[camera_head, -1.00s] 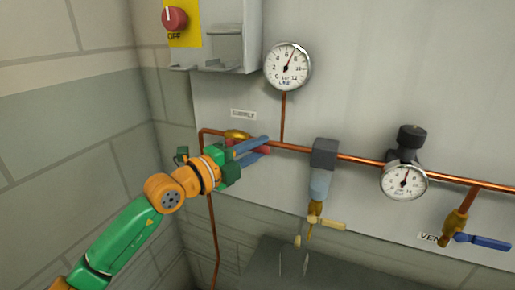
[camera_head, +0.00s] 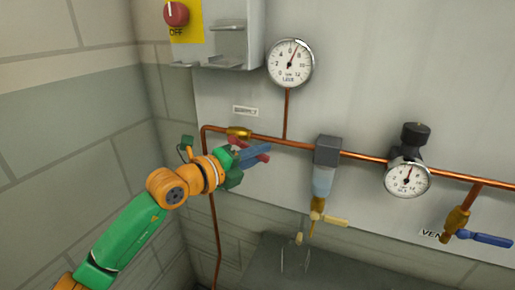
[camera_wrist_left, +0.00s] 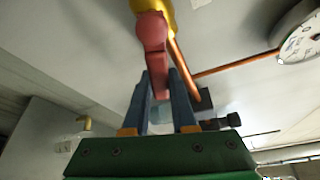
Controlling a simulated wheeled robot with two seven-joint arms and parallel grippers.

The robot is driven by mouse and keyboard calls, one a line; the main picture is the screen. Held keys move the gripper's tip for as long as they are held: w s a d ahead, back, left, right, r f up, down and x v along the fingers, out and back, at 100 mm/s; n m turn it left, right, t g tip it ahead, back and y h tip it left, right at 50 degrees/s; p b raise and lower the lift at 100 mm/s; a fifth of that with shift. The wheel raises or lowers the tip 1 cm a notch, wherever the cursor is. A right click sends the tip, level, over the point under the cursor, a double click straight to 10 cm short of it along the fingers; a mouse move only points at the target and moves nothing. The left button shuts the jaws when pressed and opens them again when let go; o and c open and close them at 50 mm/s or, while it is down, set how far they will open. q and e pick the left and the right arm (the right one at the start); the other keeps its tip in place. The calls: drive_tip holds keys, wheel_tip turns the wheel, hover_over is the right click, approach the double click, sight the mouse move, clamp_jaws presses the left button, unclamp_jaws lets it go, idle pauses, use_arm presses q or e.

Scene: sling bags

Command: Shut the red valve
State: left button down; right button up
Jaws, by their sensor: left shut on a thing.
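The red valve has a brass body (camera_head: 239,133) on the copper pipe below the SUPPLY label. Its red lever (camera_head: 263,158) slants down and to the right from the body, partly hidden by my fingers. My left gripper (camera_head: 262,149) has its blue fingers shut on this lever. In the left wrist view, the red lever (camera_wrist_left: 154,45) runs from the yellow brass body (camera_wrist_left: 163,9) down between the blue fingers of my left gripper (camera_wrist_left: 163,75). My right gripper is not in view.
A gauge (camera_head: 290,64) stands above the pipe. To the right are a filter (camera_head: 323,178) with a yellow-handled drain, a regulator with a second gauge (camera_head: 408,179), and a blue-handled vent valve (camera_head: 483,239). A switch box (camera_head: 233,35) hangs above. A wall is at left.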

use_arm(q)
drive_tip(key=w+a+f+m+y+b, duration=0.2)
drive_tip(key=a+f+m+y+b, duration=0.2)
drive_tip(key=m+b, duration=0.5)
drive_tip(key=shift+w+a+f+m+t+y, duration=0.15)
drive_tip(key=shift+a+f+m+t+y, duration=0.3)
drive_tip(key=shift+a+y, duration=0.6)
drive_tip(key=shift+d+r, duration=0.15)
drive_tip(key=c, duration=0.7)
unclamp_jaws()
drive_tip(key=shift+w, duration=0.1)
drive_tip(key=shift+r, duration=0.1)
